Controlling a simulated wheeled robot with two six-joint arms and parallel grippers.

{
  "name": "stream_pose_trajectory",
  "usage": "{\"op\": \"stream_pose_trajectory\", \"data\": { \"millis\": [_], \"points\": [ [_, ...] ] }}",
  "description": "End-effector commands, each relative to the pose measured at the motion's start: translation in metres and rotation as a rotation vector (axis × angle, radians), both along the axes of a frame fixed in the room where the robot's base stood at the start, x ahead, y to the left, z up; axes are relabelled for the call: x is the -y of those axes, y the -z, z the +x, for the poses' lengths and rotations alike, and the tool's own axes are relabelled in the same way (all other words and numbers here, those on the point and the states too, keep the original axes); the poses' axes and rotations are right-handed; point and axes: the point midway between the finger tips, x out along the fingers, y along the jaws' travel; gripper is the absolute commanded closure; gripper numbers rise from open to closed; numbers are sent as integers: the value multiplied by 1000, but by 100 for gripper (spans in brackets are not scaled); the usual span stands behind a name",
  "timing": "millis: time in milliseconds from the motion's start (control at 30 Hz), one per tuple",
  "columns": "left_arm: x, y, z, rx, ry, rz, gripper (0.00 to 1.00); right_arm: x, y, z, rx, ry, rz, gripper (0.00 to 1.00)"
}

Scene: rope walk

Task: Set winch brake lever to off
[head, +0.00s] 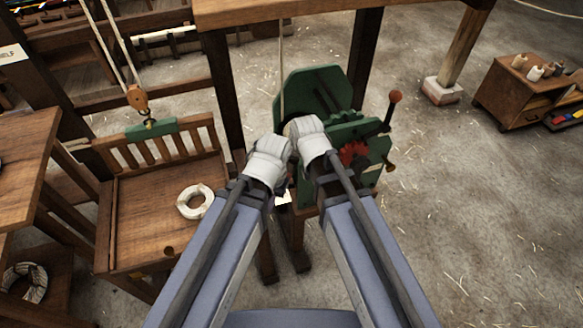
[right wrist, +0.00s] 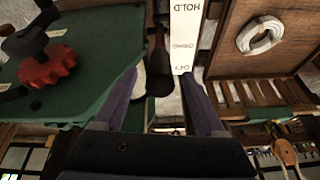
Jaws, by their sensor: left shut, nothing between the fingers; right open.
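The green winch (head: 345,128) stands at centre in the head view. The grip is near the OFF end. My right gripper (right wrist: 160,77) is open, its two fingers on either side of the grip; I cannot tell whether they touch it. My left gripper (head: 282,187) is shut and empty in front of the winch, mostly hidden by its wrist.
A wooden bench (head: 140,225) with a rope coil (head: 194,201) is at left. A hanging pulley block (head: 138,96) is above it.

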Motion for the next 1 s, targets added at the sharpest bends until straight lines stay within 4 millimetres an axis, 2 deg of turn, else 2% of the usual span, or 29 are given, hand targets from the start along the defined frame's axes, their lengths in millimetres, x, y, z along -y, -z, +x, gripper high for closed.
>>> {"op": "stream_pose_trajectory", "data": {
  "millis": [33,400,567,833,1000],
  "points": [
    [0,10,0,0,1,0,100,-1,10,3,0,0,0,28],
    [0,54,0,0,1,1,100,-6,54,20,-1,-1,-1,28],
    [0,61,0,0,1,1,100,-7,61,24,-1,-1,-1,28],
    [0,60,0,0,0,1,100,-7,60,24,-1,-1,-1,28],
    [0,60,0,0,1,1,100,-7,60,24,-1,0,0,47]
  ]
}}
